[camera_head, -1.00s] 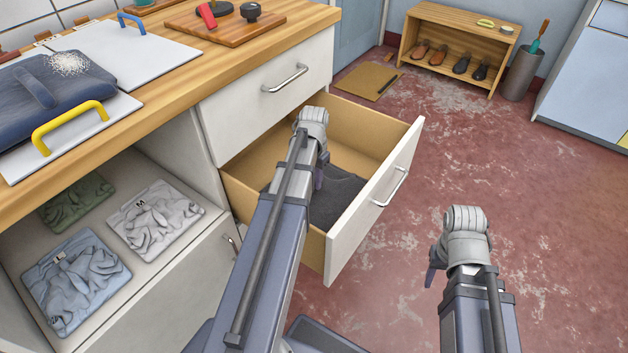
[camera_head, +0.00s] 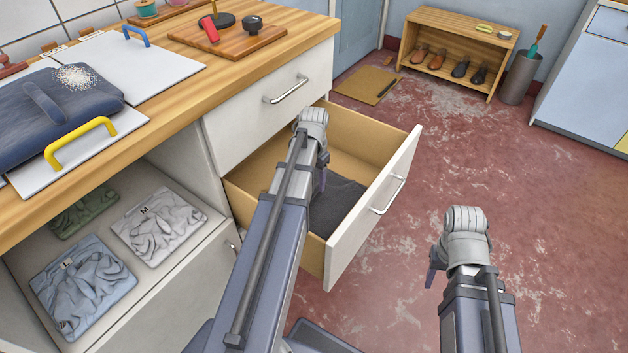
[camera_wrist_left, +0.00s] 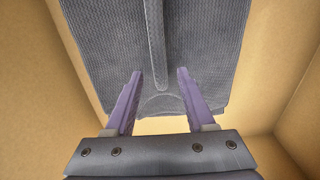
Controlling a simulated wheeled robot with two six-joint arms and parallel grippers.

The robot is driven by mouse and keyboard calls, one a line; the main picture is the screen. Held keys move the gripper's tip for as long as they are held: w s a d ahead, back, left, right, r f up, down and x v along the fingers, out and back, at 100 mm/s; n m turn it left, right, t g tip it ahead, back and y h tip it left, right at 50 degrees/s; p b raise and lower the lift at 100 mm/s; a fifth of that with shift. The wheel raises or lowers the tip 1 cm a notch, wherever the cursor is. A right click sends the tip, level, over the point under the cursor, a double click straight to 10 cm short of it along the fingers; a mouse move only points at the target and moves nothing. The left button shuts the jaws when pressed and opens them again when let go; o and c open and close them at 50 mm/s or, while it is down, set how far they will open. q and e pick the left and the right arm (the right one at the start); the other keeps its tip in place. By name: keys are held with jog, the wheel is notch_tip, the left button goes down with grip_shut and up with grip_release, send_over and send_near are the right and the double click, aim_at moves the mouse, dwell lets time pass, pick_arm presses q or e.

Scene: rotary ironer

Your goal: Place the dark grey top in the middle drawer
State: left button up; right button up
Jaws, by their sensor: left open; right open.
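The dark grey top (camera_head: 338,205) lies in the open middle drawer (camera_head: 376,207), partly hidden behind my left arm. It also shows in the left wrist view (camera_wrist_left: 205,45), folded, below the fingers on the drawer's bare wood floor. My left gripper (camera_head: 321,180) is inside the drawer's outline, over the top. In the left wrist view its two purple fingers (camera_wrist_left: 160,90) are apart, with nothing held between them; whether they touch the cloth I cannot tell. My right gripper (camera_head: 431,278) is off to the right above the red floor, empty.
A closed drawer (camera_head: 265,98) is above. An open shelf at left holds several folded garments (camera_head: 158,222). The counter (camera_head: 180,100) carries a pressing board with a dark blue garment (camera_head: 55,112).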

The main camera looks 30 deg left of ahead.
notch_tip(320, 180, up, 9)
jog(key=p, duration=0.8)
jog(key=shift+r, duration=0.15)
jog(key=shift+a, duration=0.1)
dwell(0.5)
